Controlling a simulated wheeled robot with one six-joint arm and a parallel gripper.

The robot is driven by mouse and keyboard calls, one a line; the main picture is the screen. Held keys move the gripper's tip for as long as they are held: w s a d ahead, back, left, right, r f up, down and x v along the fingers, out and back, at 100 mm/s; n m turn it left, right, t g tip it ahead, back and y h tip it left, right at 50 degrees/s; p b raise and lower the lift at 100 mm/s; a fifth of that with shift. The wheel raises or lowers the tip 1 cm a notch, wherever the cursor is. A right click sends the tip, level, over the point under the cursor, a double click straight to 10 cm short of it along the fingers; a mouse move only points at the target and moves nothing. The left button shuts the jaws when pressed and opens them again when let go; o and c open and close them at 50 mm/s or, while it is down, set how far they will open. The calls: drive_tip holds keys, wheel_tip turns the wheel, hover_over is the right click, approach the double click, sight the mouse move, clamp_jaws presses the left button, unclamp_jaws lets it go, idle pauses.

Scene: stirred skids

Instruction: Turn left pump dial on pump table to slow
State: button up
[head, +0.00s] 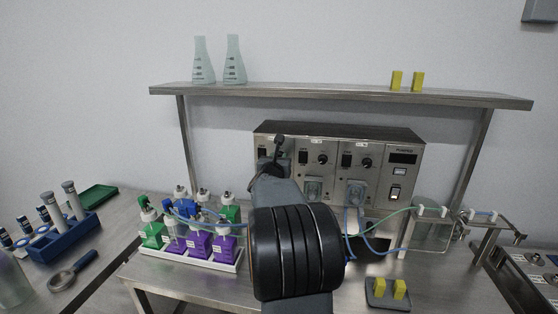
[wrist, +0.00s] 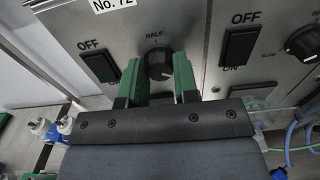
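The pump unit (head: 337,140) stands on the pump table (head: 160,277), a metal bench under the shelf. The left pump dial (wrist: 159,60) is a round black knob with the word HALF above it, seen in the wrist view. My gripper (wrist: 160,68) has its two green fingers on either side of this dial, with little or no gap showing. Whether they press on it is unclear. The dial's other labels are hidden, and I cannot read its pointer clearly. In the head view my gripper (head: 276,153) and arm cover the left pump's dial.
A black OFF/ON switch (wrist: 97,61) lies left of the dial. The middle pump has its own switch (wrist: 240,45) and dial (wrist: 303,42). A tray (head: 190,257) of capped bottles stands at left. Blue and green tubes (head: 385,217) run at right.

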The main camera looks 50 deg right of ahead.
drive_tip(key=c, duration=0.4)
